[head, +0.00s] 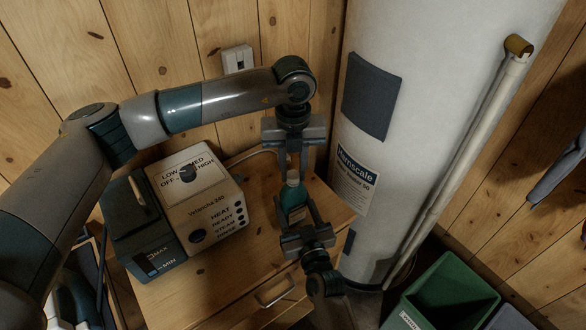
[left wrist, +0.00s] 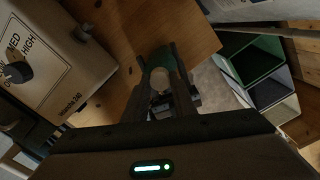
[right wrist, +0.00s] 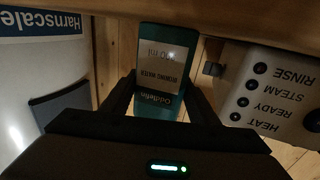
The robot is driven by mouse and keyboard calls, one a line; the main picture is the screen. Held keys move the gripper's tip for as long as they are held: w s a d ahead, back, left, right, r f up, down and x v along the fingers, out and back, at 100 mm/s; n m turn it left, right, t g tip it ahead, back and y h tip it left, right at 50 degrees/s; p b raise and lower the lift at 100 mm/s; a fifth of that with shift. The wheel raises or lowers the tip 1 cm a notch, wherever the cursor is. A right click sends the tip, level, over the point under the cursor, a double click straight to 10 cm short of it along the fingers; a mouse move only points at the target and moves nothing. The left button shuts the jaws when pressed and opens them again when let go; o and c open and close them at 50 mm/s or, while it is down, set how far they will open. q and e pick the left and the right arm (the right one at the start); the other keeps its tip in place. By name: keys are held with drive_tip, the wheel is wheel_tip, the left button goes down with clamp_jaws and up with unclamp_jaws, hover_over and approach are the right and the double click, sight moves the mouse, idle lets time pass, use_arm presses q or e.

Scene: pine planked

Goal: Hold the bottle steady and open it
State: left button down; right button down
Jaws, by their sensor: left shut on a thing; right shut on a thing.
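A teal bottle (head: 291,196) with a pale cap (head: 293,178) stands above the front part of the small wooden cabinet top. I cannot tell if its base touches the wood. My left gripper (head: 292,170) comes from above, shut on the cap; in the left wrist view the round cap (left wrist: 160,77) sits between its fingers. My right gripper (head: 298,216) comes from the front, shut on the bottle's body. In the right wrist view the bottle (right wrist: 163,68) shows a printed label, upside down, between the two fingers. The fingers hide parts of the cap and body.
A steamer-like appliance (head: 200,196) with a dial and a dark tank stands left of the bottle on the wooden cabinet (head: 205,290). A large white cylindrical tank (head: 408,120) rises close on the right. A green bin (head: 445,290) stands at lower right. Planked wall behind.

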sight(293, 174)
use_arm(q)
drive_tip(key=shift+r, duration=0.5)
drive_tip(key=shift+r, duration=0.35)
drive_tip(key=shift+r, duration=0.4)
idle(0.3)
drive_tip(key=shift+r, duration=1.9)
use_arm(e)
drive_tip(key=c, duration=0.6)
unclamp_jaws()
drive_tip(key=shift+s, duration=0.1)
use_arm(q)
wheel_tip(293, 174, down, 3)
drive_tip(key=b, duration=0.2)
drive_tip(key=shift+r+b, duration=0.2)
drive_tip(key=shift+b, duration=0.1)
use_arm(e)
drive_tip(key=v, duration=1.2)
